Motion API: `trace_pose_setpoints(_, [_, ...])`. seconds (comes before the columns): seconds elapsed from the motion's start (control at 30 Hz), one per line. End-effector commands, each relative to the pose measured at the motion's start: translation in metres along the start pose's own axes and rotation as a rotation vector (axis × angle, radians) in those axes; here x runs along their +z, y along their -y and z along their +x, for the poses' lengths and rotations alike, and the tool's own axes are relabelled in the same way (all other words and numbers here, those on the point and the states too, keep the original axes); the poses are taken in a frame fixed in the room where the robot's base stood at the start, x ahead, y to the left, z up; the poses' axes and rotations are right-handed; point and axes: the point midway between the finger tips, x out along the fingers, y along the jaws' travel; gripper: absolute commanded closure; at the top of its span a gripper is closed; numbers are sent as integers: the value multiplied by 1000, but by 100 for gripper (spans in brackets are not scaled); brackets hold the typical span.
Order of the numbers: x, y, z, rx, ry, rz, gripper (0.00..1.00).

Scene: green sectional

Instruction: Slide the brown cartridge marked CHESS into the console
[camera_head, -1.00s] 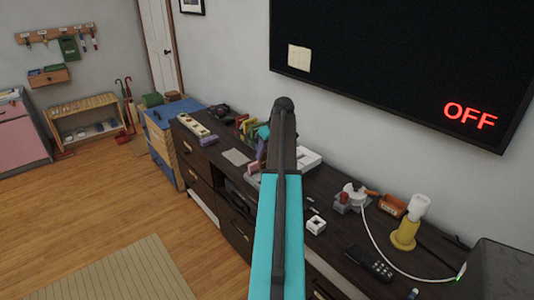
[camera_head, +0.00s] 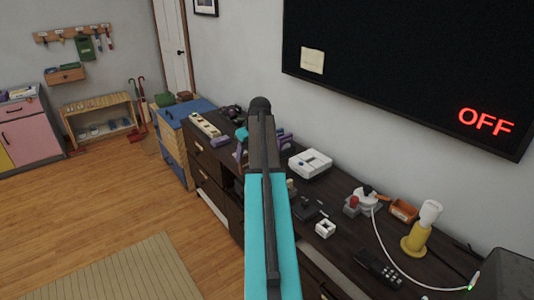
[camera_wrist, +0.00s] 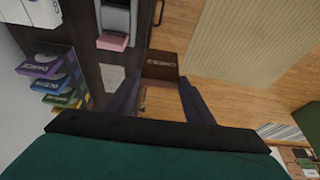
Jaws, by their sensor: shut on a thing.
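The brown cartridge (camera_wrist: 160,65) is between my fingertips in the wrist view, its CHESS lettering upside down. My gripper (camera_wrist: 161,82) is shut on it and holds it out over the dresser's edge and the wood floor. In the head view my arm hides the cartridge and most of the gripper. The white console (camera_head: 310,163) stands on the dark dresser, just right of my arm. A white body (camera_wrist: 40,12) at the wrist view's top left may be the console; its slot cannot be made out. The cartridge is apart from the console.
Purple, green and yellow cartridges (camera_wrist: 50,72) stand at left in the wrist view, near a pink block (camera_wrist: 113,41).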

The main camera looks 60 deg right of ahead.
Motion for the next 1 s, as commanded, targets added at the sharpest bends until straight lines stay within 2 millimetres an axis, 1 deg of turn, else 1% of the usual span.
trace_pose_setpoints(0.03, [-7, 21, 0, -4, 1, -13, 85])
trace_pose_setpoints(0.27, [-34, 101, -1, -16, 8, -45, 85])
trace_pose_setpoints(0.3, [-37, 115, -1, -18, 9, -52, 85])
trace_pose_setpoints(0.47, [-50, 170, -3, -27, 11, -74, 85])
trace_pose_setpoints(0.5, [-52, 184, -4, -28, 12, -80, 85])
trace_pose_setpoints(0.77, [-61, 274, -11, -41, 13, -116, 85])
trace_pose_setpoints(0.8, [-62, 287, -13, -42, 13, -120, 85])
trace_pose_setpoints(0.97, [-61, 341, -20, -50, 12, -142, 85])
trace_pose_setpoints(1.0, [-60, 354, -22, -52, 12, -147, 85])
